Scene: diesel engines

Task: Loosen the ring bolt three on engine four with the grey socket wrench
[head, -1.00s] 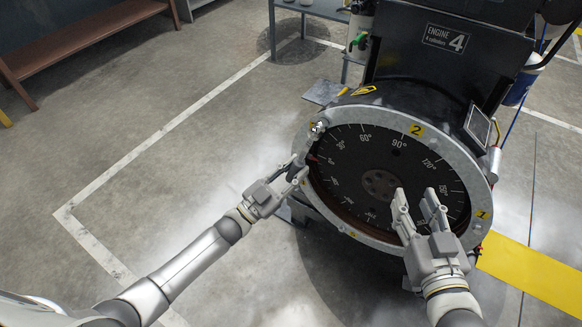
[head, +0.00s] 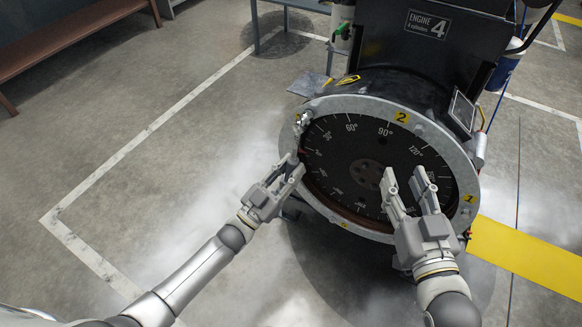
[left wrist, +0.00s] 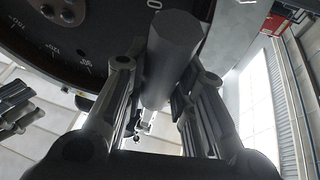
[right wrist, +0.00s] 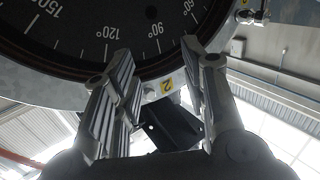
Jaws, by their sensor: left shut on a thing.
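Engine four (head: 430,40) stands at upper right with a round dial (head: 365,160) framed by a pale metal ring (head: 400,117). A metal bolt fitting (head: 301,126) sits at the ring's upper left beside a yellow label, partly legible as 3. My left gripper (head: 293,166) is at the ring's left edge, below that fitting. In the left wrist view, its fingers hold a grey faceted shaft (left wrist: 172,55), apparently the grey socket wrench; its working end is hidden. My right gripper (head: 405,184) is open and empty in front of the dial; it also shows in the right wrist view (right wrist: 155,65).
A small screen (head: 462,110) juts from the engine's right side. A yellow floor strip (head: 525,258) lies at right. A brown bench (head: 60,38) stands at upper left. The floor left of the engine is clear.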

